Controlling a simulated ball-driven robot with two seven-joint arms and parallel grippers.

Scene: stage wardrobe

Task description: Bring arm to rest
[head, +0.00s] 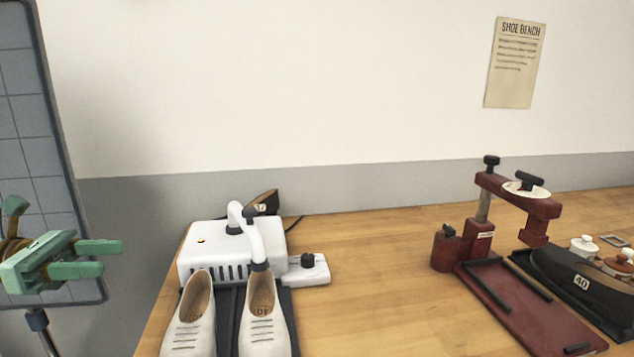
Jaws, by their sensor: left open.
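My left gripper (118,258) is at the left edge of the head view. It is green, its two fingers point right, and they are apart with nothing between them. It is in the air to the left of the wooden bench (375,283), clear of everything on it. My right gripper is not in view.
On the bench, a white machine (207,240) with a curved pipe stands behind two cream shoes (190,325). A dark red press (515,300) and a black shoe form (560,270) are at the right. A grey gridded panel (28,130) stands behind my left gripper.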

